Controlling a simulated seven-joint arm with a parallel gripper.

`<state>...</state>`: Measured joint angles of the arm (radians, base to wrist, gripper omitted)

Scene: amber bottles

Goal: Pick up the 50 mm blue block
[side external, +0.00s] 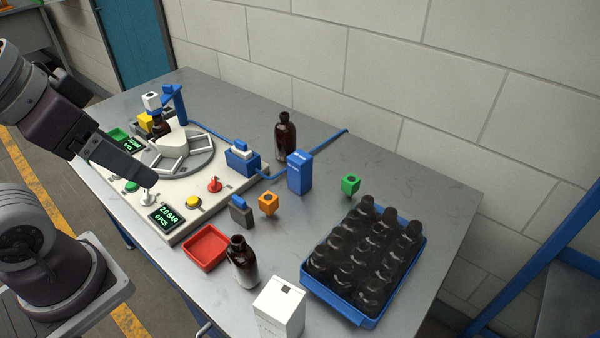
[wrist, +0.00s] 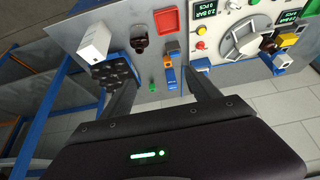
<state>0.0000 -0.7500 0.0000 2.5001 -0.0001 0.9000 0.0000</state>
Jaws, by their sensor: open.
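An upright blue block (side external: 300,173) with a small pale marking, too small to read, stands on the grey table right of the machine. It also shows in the wrist view (wrist: 171,79), just beyond the space between my fingers. No size can be read on it, but it is the largest plain blue block in view. My gripper (side external: 150,178) is over the machine's left front part in the side view, well left of the block and apart from it. In the wrist view, my gripper (wrist: 164,92) has its two fingers wide apart with nothing held.
An orange block (side external: 268,204), a grey-and-blue piece (side external: 242,211) and a green block (side external: 350,185) stand near the blue block. A brown bottle (side external: 285,136) stands behind it. A blue crate (side external: 341,304) of dark bottles, a white box (side external: 279,308) and a red tray (side external: 206,247) occupy the front.

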